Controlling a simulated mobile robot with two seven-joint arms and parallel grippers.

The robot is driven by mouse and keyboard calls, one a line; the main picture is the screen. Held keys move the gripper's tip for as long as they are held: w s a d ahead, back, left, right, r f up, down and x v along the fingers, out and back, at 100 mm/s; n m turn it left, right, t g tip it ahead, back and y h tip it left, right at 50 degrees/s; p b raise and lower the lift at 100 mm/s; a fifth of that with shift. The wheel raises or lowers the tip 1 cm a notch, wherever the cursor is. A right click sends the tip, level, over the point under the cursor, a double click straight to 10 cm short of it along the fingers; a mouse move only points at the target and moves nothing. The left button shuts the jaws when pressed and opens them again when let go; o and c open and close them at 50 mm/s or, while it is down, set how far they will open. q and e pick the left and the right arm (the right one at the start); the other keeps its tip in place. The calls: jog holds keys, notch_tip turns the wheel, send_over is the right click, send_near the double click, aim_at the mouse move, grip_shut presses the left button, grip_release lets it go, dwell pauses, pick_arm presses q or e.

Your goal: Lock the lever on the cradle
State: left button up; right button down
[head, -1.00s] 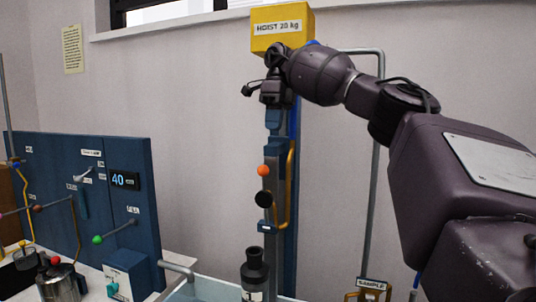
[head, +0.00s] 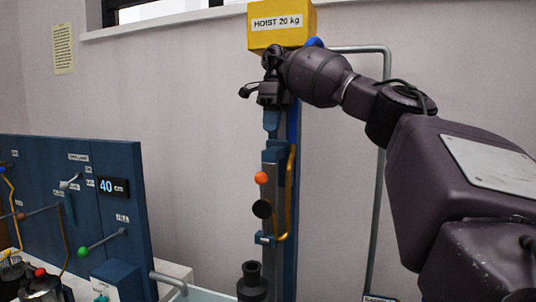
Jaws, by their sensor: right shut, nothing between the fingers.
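A tall blue column (head: 279,207) stands against the wall. It carries a lever with an orange ball (head: 261,178) and, just below it, a black ball (head: 262,208). A yellow bent bar (head: 291,190) runs down its right side. I cannot tell for sure which part is the cradle or whether a lever is locked. My right gripper (head: 269,102) is at the column's upper end, below the yellow hoist box, well above the orange ball. It is shut and holds nothing. My left gripper is not in view.
The yellow hoist box (head: 281,27) hangs just above my right gripper. A grey pipe (head: 379,210) stands to the right of the column. A blue panel (head: 90,210) with levers and a display reading 40 cm is at left. A dark cylindrical fitting (head: 251,280) sits below.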

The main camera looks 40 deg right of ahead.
aim_at(267, 163)
jog(key=shift+x, duration=4.95)
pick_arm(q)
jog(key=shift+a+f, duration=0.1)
pick_arm(e)
jog(key=shift+s+a, duration=0.1)
jog(key=shift+s+a+h+b, duration=0.1)
jog(key=shift+h+b, duration=0.2)
jog(key=shift+s+a, duration=0.1)
jog(key=shift+a, duration=0.25)
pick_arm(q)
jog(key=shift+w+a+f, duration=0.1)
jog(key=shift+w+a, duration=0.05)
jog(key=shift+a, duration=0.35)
pick_arm(e)
jog(key=shift+t+h, duration=0.3)
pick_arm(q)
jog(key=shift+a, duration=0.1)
pick_arm(e)
jog(key=shift+a, duration=0.1)
